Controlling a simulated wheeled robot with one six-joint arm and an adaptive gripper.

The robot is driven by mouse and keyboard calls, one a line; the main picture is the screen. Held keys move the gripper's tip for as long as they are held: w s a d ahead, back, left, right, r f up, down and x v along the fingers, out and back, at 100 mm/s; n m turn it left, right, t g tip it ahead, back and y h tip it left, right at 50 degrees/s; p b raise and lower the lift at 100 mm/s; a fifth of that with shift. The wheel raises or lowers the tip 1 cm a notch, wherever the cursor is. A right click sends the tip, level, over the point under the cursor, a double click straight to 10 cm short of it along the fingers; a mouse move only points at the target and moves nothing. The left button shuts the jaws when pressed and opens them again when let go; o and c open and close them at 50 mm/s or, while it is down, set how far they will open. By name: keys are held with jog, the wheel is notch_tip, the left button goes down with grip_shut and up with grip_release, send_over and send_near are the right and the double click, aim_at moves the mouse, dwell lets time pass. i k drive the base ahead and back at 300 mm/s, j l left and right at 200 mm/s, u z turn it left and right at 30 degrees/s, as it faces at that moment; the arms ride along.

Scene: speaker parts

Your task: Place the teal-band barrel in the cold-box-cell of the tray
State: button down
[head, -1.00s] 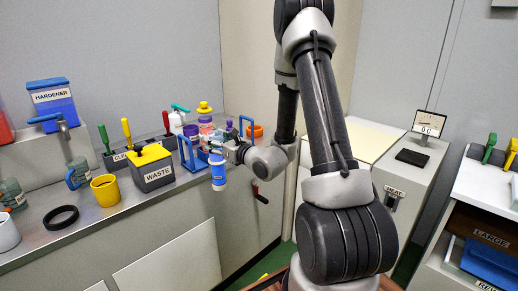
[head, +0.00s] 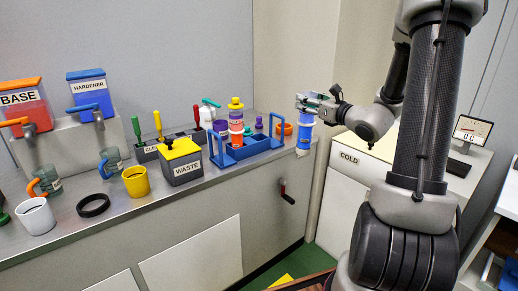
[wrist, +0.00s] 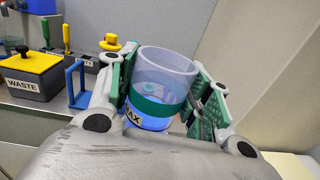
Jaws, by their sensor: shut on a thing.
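My gripper (head: 310,103) is shut on the teal-band barrel (head: 304,136), a clear cylinder with a teal ring. In the wrist view the barrel (wrist: 165,65) sits upright between the two green-padded fingers. Its lower part is blue, with a partly hidden label ending in "AX". In the head view the barrel hangs near the counter's right end, to the right of the blue tray (head: 238,153). The tray has upright handles and stands on the counter. Its cells are too small or hidden to tell apart. One handle shows in the wrist view (wrist: 75,84).
An orange ring-like item (head: 284,128) is close by. A white box labelled COLD (head: 343,176) stands right of the counter.

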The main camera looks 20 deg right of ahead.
aim_at(259, 147)
jog(key=i+j, duration=0.25)
jog(key=i, duration=0.2)
jog(key=i+j, duration=0.25)
jog(key=i, duration=0.2)
